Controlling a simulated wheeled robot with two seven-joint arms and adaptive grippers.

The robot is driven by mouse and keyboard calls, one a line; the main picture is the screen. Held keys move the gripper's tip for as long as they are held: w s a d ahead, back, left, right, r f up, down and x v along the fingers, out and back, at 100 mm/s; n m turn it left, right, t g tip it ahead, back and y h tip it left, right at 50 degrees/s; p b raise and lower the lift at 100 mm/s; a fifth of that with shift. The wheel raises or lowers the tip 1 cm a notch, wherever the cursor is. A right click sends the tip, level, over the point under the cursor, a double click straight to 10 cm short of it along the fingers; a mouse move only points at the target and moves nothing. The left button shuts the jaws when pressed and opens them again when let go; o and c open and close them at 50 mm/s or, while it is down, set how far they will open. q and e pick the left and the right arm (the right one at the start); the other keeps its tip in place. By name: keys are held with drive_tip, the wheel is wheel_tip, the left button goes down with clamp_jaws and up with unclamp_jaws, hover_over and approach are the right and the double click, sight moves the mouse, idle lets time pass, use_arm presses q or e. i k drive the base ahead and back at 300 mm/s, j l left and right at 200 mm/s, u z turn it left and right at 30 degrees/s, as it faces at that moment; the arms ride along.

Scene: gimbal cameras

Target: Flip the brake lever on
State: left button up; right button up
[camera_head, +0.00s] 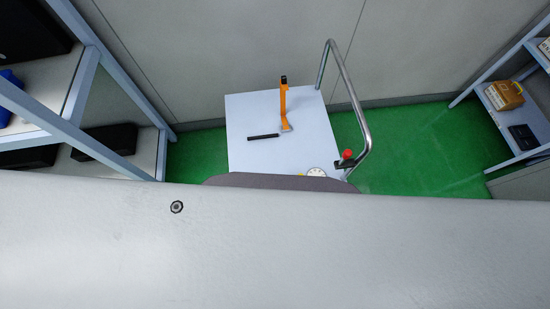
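I cannot say for certain which part is the brake lever. A black bar (263,137) lies to the left of the lever's foot. A red knob (347,154) with a dark fitting (344,164) sits at the cart's right front corner, by the bent metal handrail (352,95). Neither of my grippers is in view, so their distance from these parts does not show.
A round white dial (316,172) is partly hidden at the cart's front edge. Blue-framed shelves stand left (85,85) and right (520,95); the right one holds a tan case (504,95). Green floor (405,150) is free right of the cart. A wall (220,50) is behind.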

sight(346, 154)
drive_tip(key=z, duration=1)
